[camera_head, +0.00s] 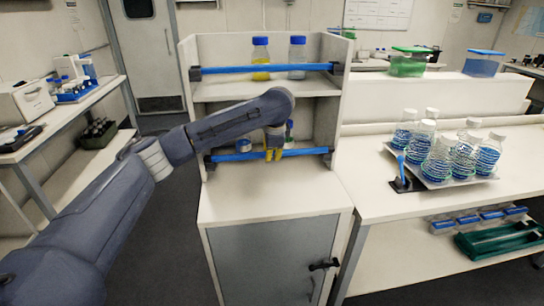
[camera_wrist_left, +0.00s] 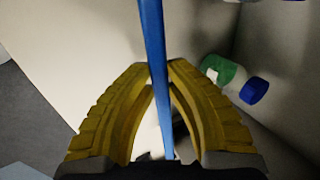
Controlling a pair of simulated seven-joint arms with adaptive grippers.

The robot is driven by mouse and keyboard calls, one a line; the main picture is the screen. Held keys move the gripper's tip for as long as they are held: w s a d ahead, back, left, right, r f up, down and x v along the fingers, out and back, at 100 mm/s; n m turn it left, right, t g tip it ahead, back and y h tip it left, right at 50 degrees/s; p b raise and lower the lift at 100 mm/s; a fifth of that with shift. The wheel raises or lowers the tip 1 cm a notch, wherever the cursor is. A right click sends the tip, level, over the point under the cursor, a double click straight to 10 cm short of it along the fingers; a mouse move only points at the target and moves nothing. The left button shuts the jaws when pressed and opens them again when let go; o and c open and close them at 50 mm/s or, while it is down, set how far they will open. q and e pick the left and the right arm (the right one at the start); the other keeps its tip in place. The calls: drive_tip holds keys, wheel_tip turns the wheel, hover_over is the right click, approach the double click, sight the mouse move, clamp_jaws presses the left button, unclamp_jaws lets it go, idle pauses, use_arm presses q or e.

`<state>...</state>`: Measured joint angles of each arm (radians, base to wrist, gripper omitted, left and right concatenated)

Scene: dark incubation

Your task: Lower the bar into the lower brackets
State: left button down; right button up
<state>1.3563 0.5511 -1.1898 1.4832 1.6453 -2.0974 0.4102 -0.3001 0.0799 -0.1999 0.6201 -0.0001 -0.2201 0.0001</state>
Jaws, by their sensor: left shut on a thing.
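My left gripper (camera_head: 273,152) has yellow fingers and reaches into the lower bay of the white shelf cabinet (camera_head: 280,205). It is shut on the lower blue bar (camera_head: 305,152), near the bar's middle. In the left wrist view the bar (camera_wrist_left: 152,35) runs between the yellow fingertips (camera_wrist_left: 158,68). The bar lies across the front of the bay, with its ends at the dark left lower bracket (camera_head: 209,161) and right lower bracket (camera_head: 328,156). I cannot tell whether the ends are fully seated. My right gripper is not in view.
Another blue bar (camera_head: 225,70) crosses the upper shelf, before a yellow-filled bottle (camera_head: 260,62) and a clear bottle (camera_head: 297,60). A tray of flasks (camera_head: 480,176) stands on the right bench.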

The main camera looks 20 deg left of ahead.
use_arm(q)
drive_tip(key=shift+w+a+f, duration=0.4)
drive_tip(key=shift+w+f, duration=0.2)
drive_tip(key=shift+w, duration=0.2)
drive_tip(key=shift+w+a+f, duration=0.45)
drive_tip(key=shift+w+f, duration=0.15)
drive_tip(key=shift+w, duration=0.15)
drive_tip(key=shift+w+a+f, duration=0.4)
drive_tip(key=shift+w+f, duration=0.2)
drive_tip(key=shift+w, duration=0.2)
drive_tip(key=shift+f, duration=0.1)
drive_tip(key=c, duration=1.3)
unclamp_jaws()
drive_tip(key=shift+c, duration=0.2)
drive_tip(key=v, duration=1.2)
